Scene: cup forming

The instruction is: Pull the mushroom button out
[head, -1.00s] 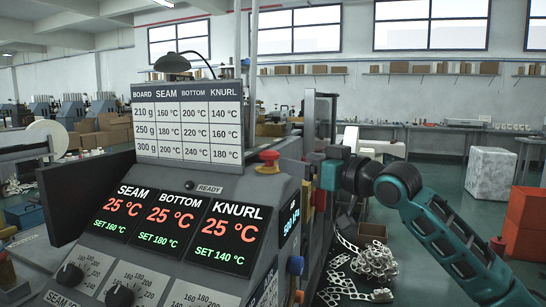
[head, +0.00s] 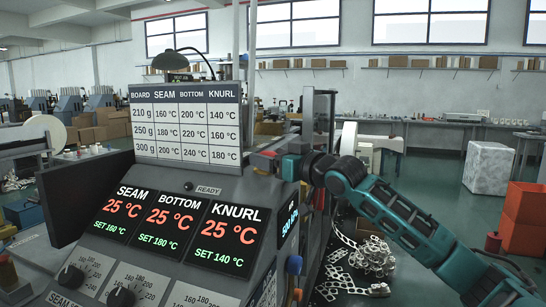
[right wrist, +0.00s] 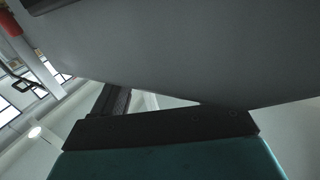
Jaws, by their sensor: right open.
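The red mushroom button (head: 268,154) sits on a yellow base on the grey control panel, right of the temperature chart. In the right wrist view, the teal and black gripper body (right wrist: 160,140) fills the bottom, under a large grey surface. My left gripper is not in view.
The grey panel has temperature displays (head: 229,235), dials (head: 121,297) and a chart board (head: 186,125) close left of my right gripper. A dark upright frame (head: 320,120) stands right behind it. A red thing (right wrist: 10,22) shows at the wrist view's left edge.

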